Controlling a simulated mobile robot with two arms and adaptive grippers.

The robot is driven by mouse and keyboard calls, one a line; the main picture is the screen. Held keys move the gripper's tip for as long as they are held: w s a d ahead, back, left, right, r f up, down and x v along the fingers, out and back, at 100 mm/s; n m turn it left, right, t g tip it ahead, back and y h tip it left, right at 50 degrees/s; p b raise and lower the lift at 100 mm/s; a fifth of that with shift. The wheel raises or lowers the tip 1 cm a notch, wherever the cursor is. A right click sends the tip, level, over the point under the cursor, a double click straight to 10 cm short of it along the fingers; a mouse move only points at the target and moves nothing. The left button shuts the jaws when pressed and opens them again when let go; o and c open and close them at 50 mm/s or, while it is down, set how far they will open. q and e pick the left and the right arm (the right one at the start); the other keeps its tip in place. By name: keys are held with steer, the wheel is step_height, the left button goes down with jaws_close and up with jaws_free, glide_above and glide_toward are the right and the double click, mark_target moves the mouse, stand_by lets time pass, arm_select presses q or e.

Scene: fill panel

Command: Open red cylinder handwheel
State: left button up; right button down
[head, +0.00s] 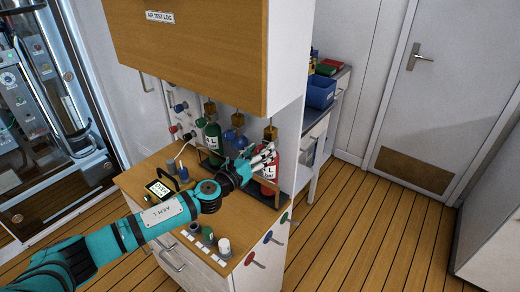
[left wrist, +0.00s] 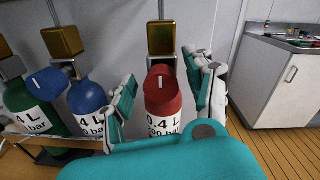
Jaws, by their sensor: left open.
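The red cylinder (head: 268,180) stands at the right end of the cylinder row on the wooden counter. It also shows in the left wrist view (left wrist: 163,120), with its round red handwheel (left wrist: 160,84) bearing a white mark near the top. My left gripper (head: 267,154) reaches over the counter to the red cylinder and partly hides it in the head view. In the left wrist view its fingers (left wrist: 160,75) are open, one on each side of the handwheel, with visible gaps. My right gripper is in neither view.
A blue cylinder (left wrist: 87,110) with a blue handwheel (left wrist: 47,84) stands to the left, and a green cylinder (head: 213,138) beyond it. A brass block (left wrist: 161,38) sits above the red cylinder. The upper cabinet (head: 190,45) overhangs the counter. The wooden floor (head: 370,220) at right is clear.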

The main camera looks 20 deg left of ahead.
arm_select(q)
steer(key=shift+w, duration=0.1)
steer(key=shift+c, duration=0.2)
jaws_close()
steer(key=shift+n, duration=0.3)
